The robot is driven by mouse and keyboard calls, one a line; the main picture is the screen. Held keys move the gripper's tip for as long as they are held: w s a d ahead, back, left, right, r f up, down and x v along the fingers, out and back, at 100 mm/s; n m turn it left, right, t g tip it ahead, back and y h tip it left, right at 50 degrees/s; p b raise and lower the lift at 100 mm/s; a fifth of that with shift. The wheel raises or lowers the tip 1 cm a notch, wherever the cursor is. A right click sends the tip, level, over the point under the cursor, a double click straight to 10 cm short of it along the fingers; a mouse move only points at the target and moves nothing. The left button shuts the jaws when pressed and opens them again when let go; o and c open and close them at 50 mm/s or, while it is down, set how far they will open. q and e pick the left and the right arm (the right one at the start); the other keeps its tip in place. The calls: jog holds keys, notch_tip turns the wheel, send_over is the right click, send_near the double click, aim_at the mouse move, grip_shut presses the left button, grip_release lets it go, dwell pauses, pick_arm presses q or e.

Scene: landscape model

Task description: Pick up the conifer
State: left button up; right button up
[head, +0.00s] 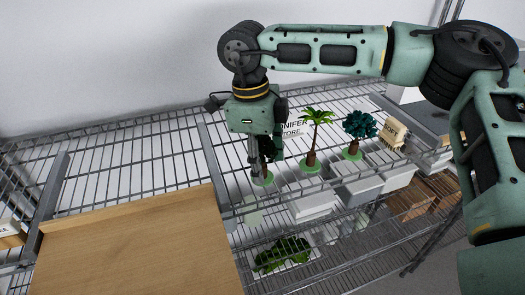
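The conifer stands on the wire shelf, mostly hidden behind my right gripper. Its round green base (263,181) shows just below the fingers, with some dark parts of it between or behind them. My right gripper (264,160) points down over the conifer, its fingers at the height of the trunk. I cannot tell whether the fingers are closed on it. A label reading "CONIFER STORE" (292,128) is partly covered behind the gripper. My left gripper is not in view.
A palm tree model (314,138) and a dark teal tree model (356,135) stand to the right. A cream block with lettering (394,132) is farther right. Pale bins (313,205) hang in front. A wooden board (130,245) lies at front left. Green foliage (282,254) is on a lower shelf.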

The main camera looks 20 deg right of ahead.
jog(key=c, duration=0.8)
jog(key=shift+c, duration=0.4)
